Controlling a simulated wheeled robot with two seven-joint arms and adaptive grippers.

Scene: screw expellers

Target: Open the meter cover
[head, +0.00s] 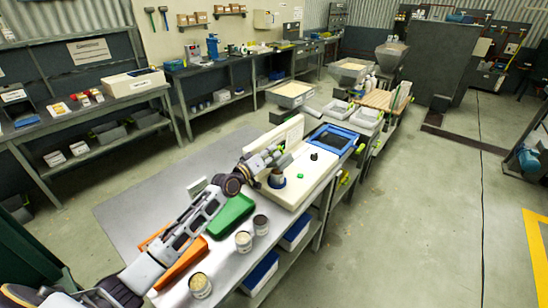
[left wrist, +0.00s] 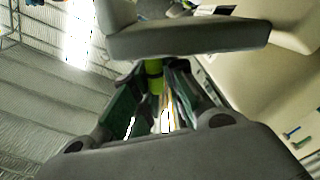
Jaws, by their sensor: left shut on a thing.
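The meter is a cream-white box (head: 308,183) on the metal table, with a green button, a black knob and a dark cup on top. A pale upright panel, which looks like its cover (head: 293,130), stands at its back left. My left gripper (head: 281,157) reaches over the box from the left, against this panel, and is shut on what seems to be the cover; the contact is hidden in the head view. The left wrist view shows grey gripper parts and a lime-green piece (left wrist: 153,75) between them; the held edge is not clear. My right gripper is out of view.
A green tray (head: 231,216), an orange tray (head: 181,264) and several open cans (head: 244,241) stand left and in front of the meter. A blue-rimmed tray (head: 333,139) lies behind it.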

